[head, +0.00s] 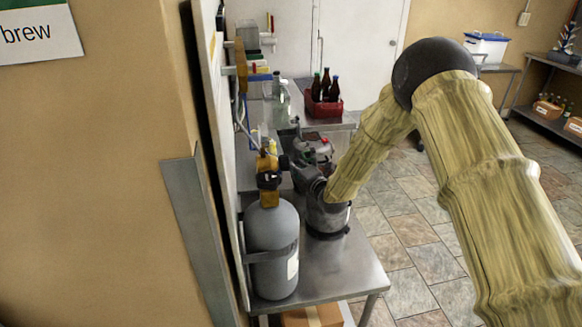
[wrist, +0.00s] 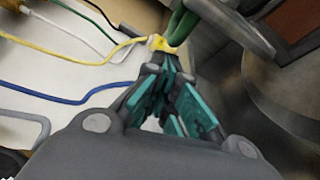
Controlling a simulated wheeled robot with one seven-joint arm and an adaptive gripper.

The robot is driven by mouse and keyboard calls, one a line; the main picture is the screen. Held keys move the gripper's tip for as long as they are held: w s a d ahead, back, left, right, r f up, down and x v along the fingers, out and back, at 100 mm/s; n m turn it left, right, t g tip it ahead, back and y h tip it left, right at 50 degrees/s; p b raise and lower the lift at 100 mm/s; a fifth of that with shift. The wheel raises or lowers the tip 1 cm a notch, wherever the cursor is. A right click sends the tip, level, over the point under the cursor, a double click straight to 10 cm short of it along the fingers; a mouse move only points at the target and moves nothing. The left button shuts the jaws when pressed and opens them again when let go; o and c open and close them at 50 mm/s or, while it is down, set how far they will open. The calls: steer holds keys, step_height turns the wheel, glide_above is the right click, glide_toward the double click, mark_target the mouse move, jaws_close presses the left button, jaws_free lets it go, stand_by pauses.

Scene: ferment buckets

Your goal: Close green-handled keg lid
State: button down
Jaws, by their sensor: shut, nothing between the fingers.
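A grey metal keg (head: 328,217) stands on the steel table, with my arm reaching down in front of its upper part. In the wrist view a curved metal keg wall (wrist: 275,100) fills the right side. A green handle (wrist: 184,22) shows at the top, beside a dark metal rim or lid edge (wrist: 238,24); whether the lid is open cannot be told. My gripper (wrist: 168,66) has teal finger pads, and its tips are together just below the green handle, near a yellow piece (wrist: 162,43). Whether the tips touch the handle is unclear. Nothing is held.
A grey gas cylinder (head: 272,250) with a brass regulator stands left of the keg. A red crate (head: 324,106) of dark bottles sits farther back. Yellow, white and blue hoses (wrist: 70,98) run left of my gripper. The tiled floor (head: 400,262) right of the table is clear.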

steer(key=shift+d, duration=0.3)
steer(key=shift+w, duration=0.1)
